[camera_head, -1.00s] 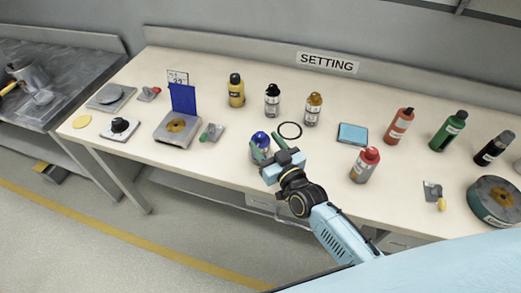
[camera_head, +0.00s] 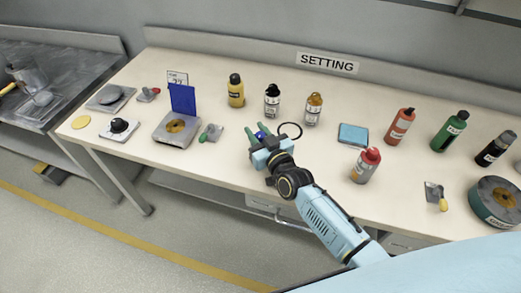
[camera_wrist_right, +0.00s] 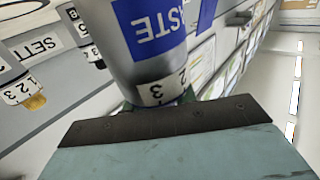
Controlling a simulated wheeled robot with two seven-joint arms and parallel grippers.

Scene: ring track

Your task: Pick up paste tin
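The paste tin is a grey can with a blue label reading PASTE. In the right wrist view the tin (camera_wrist_right: 150,65) fills the upper middle, close in front of the gripper body. Green finger parts of my right gripper (camera_wrist_right: 160,103) show beside its lower end. The tin is between the fingers; whether they press on it I cannot tell. My left gripper is not in view.
Several bottles stand farther back, near the SETTING sign (camera_head: 327,62).

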